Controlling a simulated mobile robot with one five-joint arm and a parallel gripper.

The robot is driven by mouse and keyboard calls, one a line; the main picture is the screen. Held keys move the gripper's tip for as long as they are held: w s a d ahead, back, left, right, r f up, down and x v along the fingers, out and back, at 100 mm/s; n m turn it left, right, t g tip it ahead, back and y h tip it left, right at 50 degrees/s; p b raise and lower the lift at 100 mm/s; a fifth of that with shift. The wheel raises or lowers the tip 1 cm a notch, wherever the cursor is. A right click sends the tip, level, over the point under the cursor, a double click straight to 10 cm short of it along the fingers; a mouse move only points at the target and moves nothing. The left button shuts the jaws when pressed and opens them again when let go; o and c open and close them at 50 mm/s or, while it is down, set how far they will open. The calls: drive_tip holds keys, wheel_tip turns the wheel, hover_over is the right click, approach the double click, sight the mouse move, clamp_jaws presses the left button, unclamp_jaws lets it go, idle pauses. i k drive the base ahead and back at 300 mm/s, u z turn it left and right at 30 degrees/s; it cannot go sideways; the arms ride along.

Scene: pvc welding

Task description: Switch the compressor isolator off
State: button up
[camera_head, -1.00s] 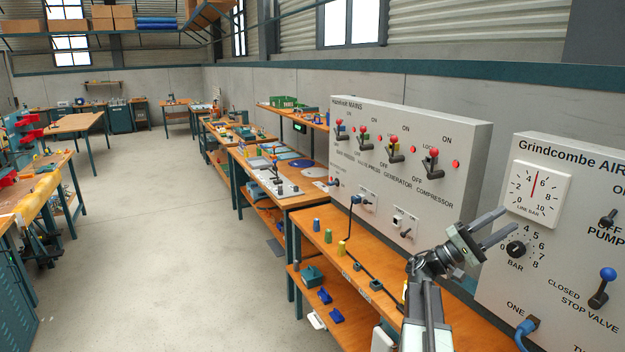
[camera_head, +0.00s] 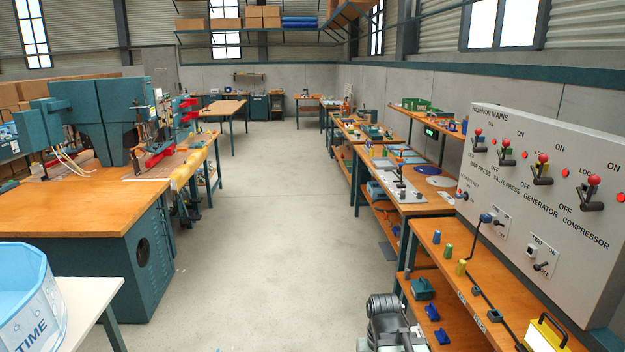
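The grey panel headed MAINS (camera_head: 560,255) stands on the right. The compressor isolator (camera_head: 592,193) is the rightmost lever, near the right edge of the view. Its red knob points up, toward the ON label, and a red lamp (camera_head: 620,197) shows beside it. A grey part of my arm shows at the bottom middle, well left of and below the isolator. My gripper's fingers are not in view.
An orange bench (camera_head: 440,236) with small coloured parts and a yellow-framed box (camera_head: 545,334) runs in front of the panel. The grey floor (camera_head: 285,230) is clear down the middle. A large teal machine (camera_head: 110,120) on an orange table stands left.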

sight(592, 180)
drive_tip(key=z, duration=1.3)
drive_tip(key=k, duration=1.2)
drive_tip(key=u, duration=0.6)
drive_tip(key=i, duration=1.7)
drive_tip(key=u, duration=0.35)
